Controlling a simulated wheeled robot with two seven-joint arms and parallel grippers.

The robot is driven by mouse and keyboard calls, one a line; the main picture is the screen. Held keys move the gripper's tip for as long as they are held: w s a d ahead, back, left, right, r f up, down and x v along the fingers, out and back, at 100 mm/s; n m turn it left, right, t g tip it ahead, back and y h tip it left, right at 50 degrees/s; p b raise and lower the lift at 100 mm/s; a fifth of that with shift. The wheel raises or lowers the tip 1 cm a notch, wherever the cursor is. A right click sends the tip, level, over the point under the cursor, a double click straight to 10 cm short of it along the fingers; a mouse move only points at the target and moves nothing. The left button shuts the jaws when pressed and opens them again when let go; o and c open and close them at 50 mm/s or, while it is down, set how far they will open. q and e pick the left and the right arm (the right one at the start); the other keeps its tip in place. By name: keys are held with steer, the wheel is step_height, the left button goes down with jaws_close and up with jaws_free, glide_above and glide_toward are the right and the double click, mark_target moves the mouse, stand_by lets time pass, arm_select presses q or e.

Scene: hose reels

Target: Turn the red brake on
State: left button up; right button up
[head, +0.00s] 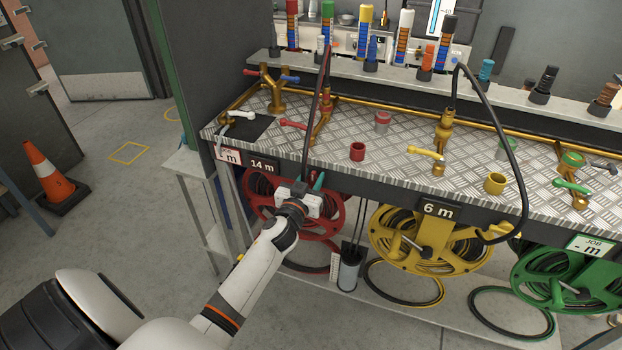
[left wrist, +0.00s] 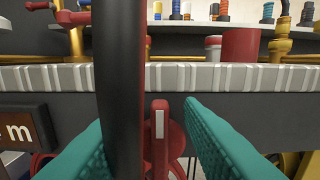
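The red hose reel (head: 335,216) hangs below the bench's front edge under the "14 m" sign (head: 262,165). My left gripper (head: 312,182) is in front of this reel, just below the bench edge. In the left wrist view a red lever (left wrist: 160,135) with a pale strip, apparently the red brake, stands upright between the teal fingers. The fingers are apart, with a visible gap to the right of the lever. A dark hose (left wrist: 118,80) with a red side crosses close to the camera and hides part of the left finger. The lever is hidden in the head view. My right gripper is out of view.
The yellow reel (head: 432,252) and green reel (head: 570,277) hang to the right. The tread-plate bench top (head: 400,130) carries brass valves and a red cup (head: 357,151). The hose hangs vertically beside the gripper. Open floor and an orange cone (head: 48,172) lie left.

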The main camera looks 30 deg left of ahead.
arm_select(q)
jaws_close()
steer(key=shift+d+f, duration=0.15)
steer(key=m, duration=0.3)
steer(key=shift+d+f, duration=0.1)
steer(key=shift+d, duration=0.2)
steer(key=m, duration=0.3)
steer(key=d+f+m+b, duration=0.1)
steer(key=m, duration=0.2)
steer(key=f+m+b, duration=0.1)
steer(key=m, duration=0.3)
steer(key=shift+w+d, duration=0.2)
steer(key=shift+d, duration=0.15)
steer(key=m, duration=0.2)
steer(key=m+b, duration=0.1)
steer(key=m, duration=0.1)
steer(key=shift+f+m, duration=0.3)
steer(key=shift+f, duration=0.1)
